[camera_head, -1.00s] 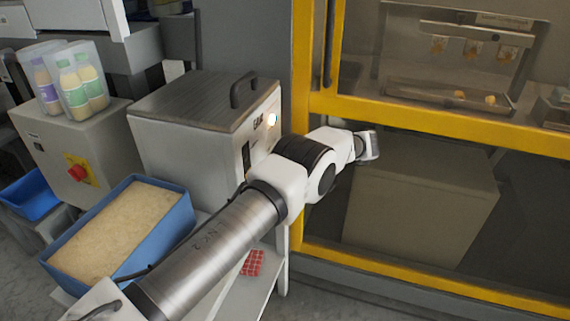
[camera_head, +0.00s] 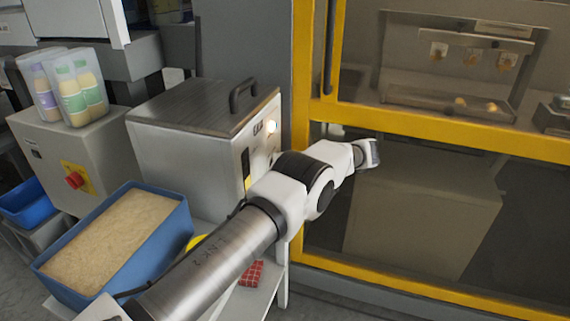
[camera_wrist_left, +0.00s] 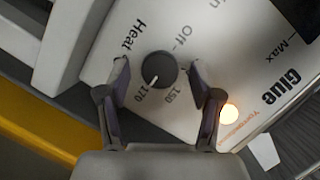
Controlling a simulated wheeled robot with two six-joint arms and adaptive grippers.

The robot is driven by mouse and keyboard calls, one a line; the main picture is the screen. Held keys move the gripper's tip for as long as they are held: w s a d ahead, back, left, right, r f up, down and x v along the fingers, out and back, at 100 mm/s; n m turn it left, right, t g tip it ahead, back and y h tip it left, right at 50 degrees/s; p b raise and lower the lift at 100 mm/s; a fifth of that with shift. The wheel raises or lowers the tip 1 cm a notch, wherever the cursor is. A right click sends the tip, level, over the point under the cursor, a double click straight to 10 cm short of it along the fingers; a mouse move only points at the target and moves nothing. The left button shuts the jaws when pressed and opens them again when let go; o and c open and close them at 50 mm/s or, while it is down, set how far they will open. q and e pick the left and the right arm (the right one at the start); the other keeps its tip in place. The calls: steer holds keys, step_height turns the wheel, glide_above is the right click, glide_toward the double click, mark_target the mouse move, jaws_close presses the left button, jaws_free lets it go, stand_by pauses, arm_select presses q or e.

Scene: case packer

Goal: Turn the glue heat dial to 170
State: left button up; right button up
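The glue heat dial (camera_wrist_left: 160,70) is a round dark knob on the light panel of the glue unit. Its white pointer mark points at or close to the 170 label (camera_wrist_left: 147,92); the 150 label (camera_wrist_left: 178,97) and Off label (camera_wrist_left: 180,36) are also readable. My left gripper (camera_wrist_left: 159,68) is open, one finger on each side of the dial, with a visible gap on both sides. In the head view the glue unit (camera_head: 185,140) stands behind my left arm; the dial and left fingers are hidden there. My right gripper is not in view.
A lit lamp (camera_wrist_left: 229,113) glows on the panel near the right finger. A yellow-framed machine (camera_head: 430,122) stands close on the right. A blue bin (camera_head: 160,235) of pale granules, a box with a red knob (camera_head: 75,180) and bottles in clear holders (camera_head: 78,90) are at left.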

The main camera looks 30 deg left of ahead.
mark_target(270, 132)
arm_select(q)
step_height(270, 132, up, 10)
steer(key=shift+s+f, duration=0.1)
stand_by(0.4)
